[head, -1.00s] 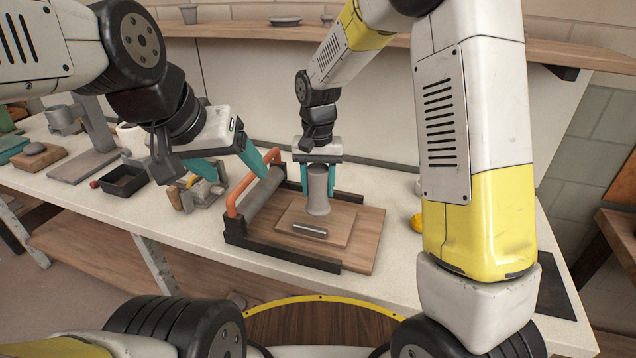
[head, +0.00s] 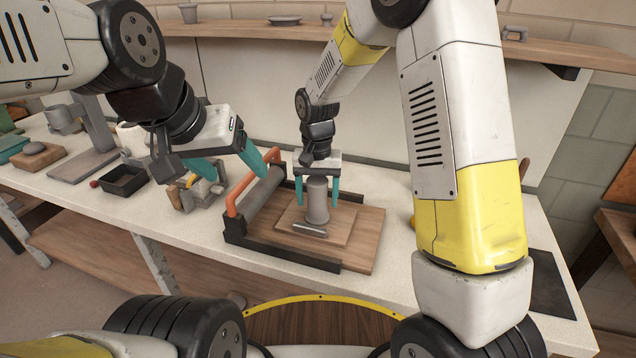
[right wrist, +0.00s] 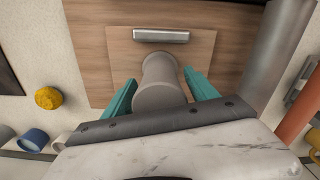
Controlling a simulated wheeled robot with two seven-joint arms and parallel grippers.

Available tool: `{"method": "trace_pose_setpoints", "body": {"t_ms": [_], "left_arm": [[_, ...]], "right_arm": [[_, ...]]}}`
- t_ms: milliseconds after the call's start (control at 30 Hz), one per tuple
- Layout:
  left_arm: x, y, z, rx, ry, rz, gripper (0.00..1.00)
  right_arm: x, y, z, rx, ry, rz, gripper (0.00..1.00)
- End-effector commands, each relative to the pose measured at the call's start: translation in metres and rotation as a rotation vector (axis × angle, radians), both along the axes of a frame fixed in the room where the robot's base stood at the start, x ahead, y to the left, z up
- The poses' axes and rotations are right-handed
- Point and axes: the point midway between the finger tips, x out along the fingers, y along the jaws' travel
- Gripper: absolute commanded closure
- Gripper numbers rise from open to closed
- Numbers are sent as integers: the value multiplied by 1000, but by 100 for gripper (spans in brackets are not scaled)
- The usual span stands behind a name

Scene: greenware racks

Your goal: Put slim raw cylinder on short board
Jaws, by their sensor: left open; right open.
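The slim grey cylinder (head: 317,200) stands upright on the short board (head: 342,222), the smaller wooden board lying on a larger one. It also shows in the right wrist view (right wrist: 160,82). My right gripper (head: 318,196) is open around the cylinder, with one teal finger on each side and gaps between. The fingers show apart from it in the right wrist view (right wrist: 160,92). A small metal bar (head: 309,229) lies on the short board at the cylinder's front. My left gripper (head: 226,164) is open and empty, in the air left of the roller.
The larger board (head: 367,240) lies in a black frame (head: 290,258) with a grey roller and orange handle (head: 233,198) at its left. A black tray (head: 122,181) and a wooden block stand further left. A yellow lump (right wrist: 48,97) and cups lie beyond the board.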

Motion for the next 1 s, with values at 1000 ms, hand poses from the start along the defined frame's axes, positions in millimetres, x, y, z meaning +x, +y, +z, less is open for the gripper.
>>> {"method": "trace_pose_setpoints", "body": {"t_ms": [1000], "left_arm": [[0, 0, 0, 0, 0, 0, 29]], "right_arm": [[-8, -14, 139, 27, -27, 2, 33]]}}
